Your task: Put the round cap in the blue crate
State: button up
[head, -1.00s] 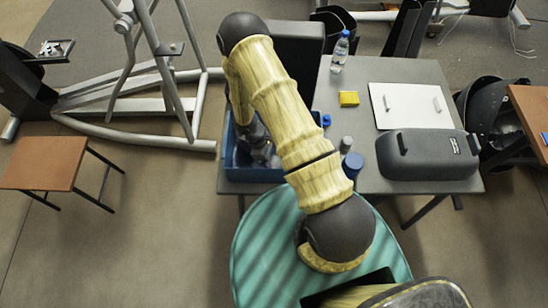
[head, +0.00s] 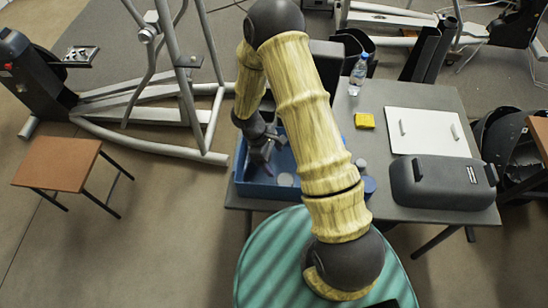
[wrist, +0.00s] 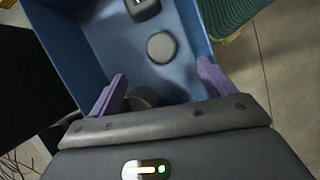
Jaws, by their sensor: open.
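The blue crate (head: 262,191) stands on the grey table, left of my arm in the head view. Its blue inside wall (wrist: 73,45) fills much of the wrist view. A round grey disc, which looks like the round cap (wrist: 161,47), lies flat on the crate floor; it also shows in the head view (head: 286,180). My gripper (wrist: 160,85) is over the crate with its purple fingers spread and nothing between the tips. The disc lies beyond the fingertips, apart from them.
A dark object (wrist: 143,8) and another round piece (wrist: 140,99), partly hidden by my gripper, are in the crate. A blue round lid (head: 369,185), yellow block (head: 364,120), bottle (head: 358,75), white board (head: 428,132) and dark grey case (head: 442,182) are on the table.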

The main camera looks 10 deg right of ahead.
jog(key=s+d+r+m+t+y, duration=0.1)
jog(key=s+r+m, duration=0.2)
jog(key=r, duration=0.5)
jog(key=s+d+r+m+t+y, duration=0.1)
jog(key=s+r+m+t, duration=0.1)
jog(key=r+m, duration=0.3)
jog(key=s+d+r+m+t+y, duration=0.1)
jog(key=s+d+r+m, duration=0.1)
jog(key=r, duration=0.9)
jog(key=shift+s+r+m+t+y, duration=0.2)
jog(key=shift+s+m+t+y, duration=0.2)
jog(key=shift+s+m, duration=0.55)
